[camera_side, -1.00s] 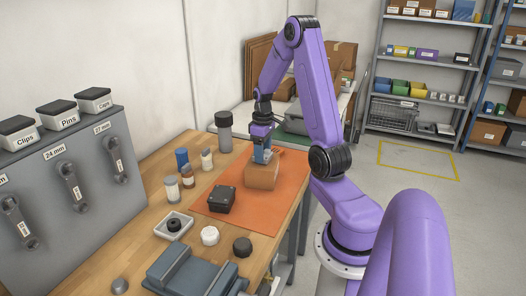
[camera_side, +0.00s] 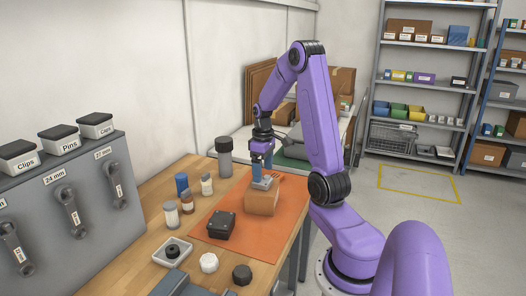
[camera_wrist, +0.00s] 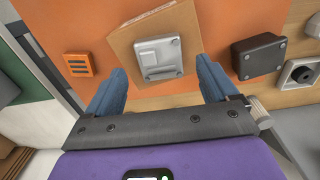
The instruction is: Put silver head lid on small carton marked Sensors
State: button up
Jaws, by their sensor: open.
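The small carton (camera_side: 262,203) stands on the orange mat; it also shows in the wrist view (camera_wrist: 124,42). I cannot read any marking on it. The silver head lid (camera_wrist: 158,57) lies on the carton's top face, a flat grey piece with raised details; in the side view it is a small grey patch (camera_side: 263,183). My gripper (camera_side: 262,177) is just above the carton top with its blue fingers apart. In the wrist view the fingers of my gripper (camera_wrist: 162,72) stand on either side of the lid, with visible gaps; nothing is held.
A black box (camera_side: 221,225) stands on the mat in front of the carton. An orange slotted piece (camera_wrist: 79,65) lies on the other side. Several bottles, a grey cylinder (camera_side: 224,157), a white tray (camera_side: 172,252) and two round knobs stand around the mat (camera_side: 268,241).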

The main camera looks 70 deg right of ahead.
notch_tip(320, 180, up, 8)
jog(key=a+n, duration=0.6)
jog(key=a, duration=1.6)
jog(key=s+a+f+n, duration=0.1)
jog(key=s+a+n, duration=0.2)
jog(key=s+a, duration=0.3)
jog(key=s+a+f+n, duration=0.1)
jog(key=s+a+n, duration=0.2)
jog(key=s+a, duration=0.3)
jog(key=s, duration=0.5)
jog(key=shift+s+a+n, duration=0.2)
jog(key=shift+a+n, duration=0.1)
jog(key=shift+a, duration=0.1)
